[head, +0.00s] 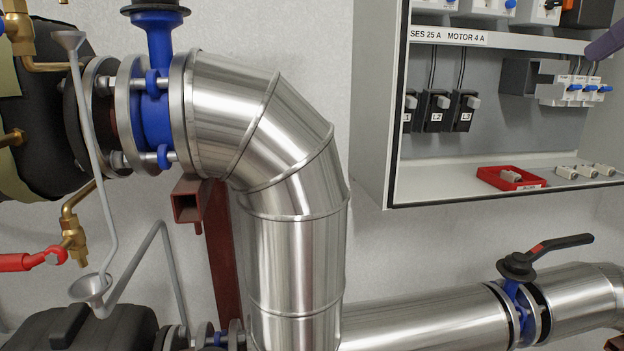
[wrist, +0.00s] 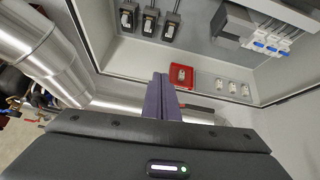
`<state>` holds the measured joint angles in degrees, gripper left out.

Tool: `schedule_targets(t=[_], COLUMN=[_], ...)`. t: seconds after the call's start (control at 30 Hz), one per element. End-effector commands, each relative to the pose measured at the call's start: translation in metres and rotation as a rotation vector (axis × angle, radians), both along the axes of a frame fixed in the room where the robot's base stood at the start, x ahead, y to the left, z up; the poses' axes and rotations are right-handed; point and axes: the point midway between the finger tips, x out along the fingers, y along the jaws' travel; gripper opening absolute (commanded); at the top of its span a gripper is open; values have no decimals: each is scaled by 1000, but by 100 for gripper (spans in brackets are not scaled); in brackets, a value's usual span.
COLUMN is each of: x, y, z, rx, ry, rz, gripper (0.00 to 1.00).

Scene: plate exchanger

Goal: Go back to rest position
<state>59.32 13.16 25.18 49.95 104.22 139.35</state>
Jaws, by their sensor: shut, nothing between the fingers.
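My gripper (wrist: 162,97) shows in the wrist view with its two purple fingers closed together and nothing between them. The fingers point toward the open electrical cabinet, short of the red tray (wrist: 182,76) on its floor.
The red tray (head: 511,179) holds a small part, with several loose parts (head: 585,171) to its right. Black fuse holders (head: 436,110) hang above. A large silver pipe (head: 295,250) and a black-handled valve (head: 545,255) lie below and left of the cabinet.

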Motion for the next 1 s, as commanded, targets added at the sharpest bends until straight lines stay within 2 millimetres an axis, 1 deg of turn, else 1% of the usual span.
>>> schedule_targets(t=[0.27,0.37,0.47,0.6,0.73,0.83,1.0], x=[4,7,12,21,26,30,38], y=[-9,-17,-31,-61,-83,-94,-98], z=[5,2,-5,-28,-52,-72,-111], rx=[-143,-206,-281,-406,-530,-628,-791], ry=[-36,-43,-44,-25,8,38,98], rz=[59,81,110,159,213,269,396], gripper=[0,0,0,0,0,0,0])
